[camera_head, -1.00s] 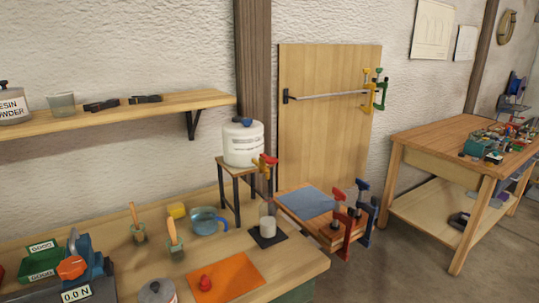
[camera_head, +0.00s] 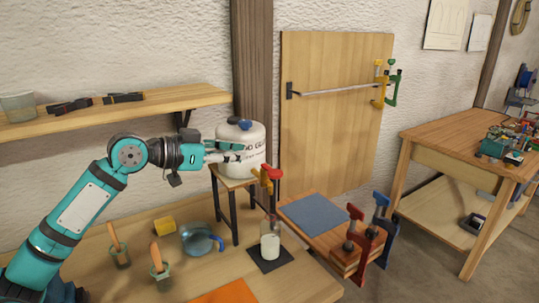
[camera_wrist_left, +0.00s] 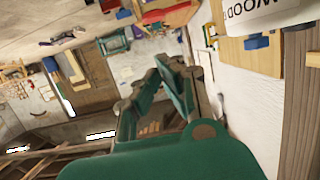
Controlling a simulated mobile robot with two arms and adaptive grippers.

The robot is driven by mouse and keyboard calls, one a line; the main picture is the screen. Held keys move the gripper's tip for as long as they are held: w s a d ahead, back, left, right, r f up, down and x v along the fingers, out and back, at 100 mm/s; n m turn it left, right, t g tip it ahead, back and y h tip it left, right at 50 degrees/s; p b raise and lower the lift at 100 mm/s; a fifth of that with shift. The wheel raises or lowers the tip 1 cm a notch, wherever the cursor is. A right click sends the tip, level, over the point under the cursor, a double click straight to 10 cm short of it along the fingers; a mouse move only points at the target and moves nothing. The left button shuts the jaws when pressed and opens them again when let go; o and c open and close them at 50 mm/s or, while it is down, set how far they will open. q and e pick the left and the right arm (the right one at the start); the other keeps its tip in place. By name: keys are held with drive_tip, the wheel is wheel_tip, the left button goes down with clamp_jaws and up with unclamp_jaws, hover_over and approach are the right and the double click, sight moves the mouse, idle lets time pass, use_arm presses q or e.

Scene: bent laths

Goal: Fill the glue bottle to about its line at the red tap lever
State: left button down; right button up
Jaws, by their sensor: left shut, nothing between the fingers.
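The glue bottle (camera_head: 270,246) stands upright on a dark mat (camera_head: 285,260) below the tap. Its lower part looks white and its upper part clear; I cannot make out its line. The red tap lever (camera_head: 275,173) sits on a yellowish tap at the right of the white glue drum (camera_head: 250,168). My left gripper (camera_head: 240,152) is shut and empty, in front of the drum, left of and above the lever. Its fingers also show in the left wrist view (camera_wrist_left: 170,68), with part of the drum (camera_wrist_left: 262,14) at the top right. My right gripper is out of view.
The drum rests on a small stand (camera_head: 234,184) with dark legs. A blue jug (camera_head: 199,240), a yellow block (camera_head: 164,226) and two brush pots stand on the bench to the left. A clamped board with a blue sheet (camera_head: 314,213) is at the right.

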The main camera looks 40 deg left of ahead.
use_arm(q)
drive_tip(key=r, duration=0.1)
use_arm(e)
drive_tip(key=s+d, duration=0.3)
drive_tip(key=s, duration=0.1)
use_arm(q)
drive_tip(key=p, duration=0.6)
hover_over(272, 177)
drive_tip(key=shift+f, duration=0.75)
wheel_tip(272, 177, down, 4)
drive_tip(key=shift+f+p, duration=0.2)
drive_tip(key=shift+p, duration=0.2)
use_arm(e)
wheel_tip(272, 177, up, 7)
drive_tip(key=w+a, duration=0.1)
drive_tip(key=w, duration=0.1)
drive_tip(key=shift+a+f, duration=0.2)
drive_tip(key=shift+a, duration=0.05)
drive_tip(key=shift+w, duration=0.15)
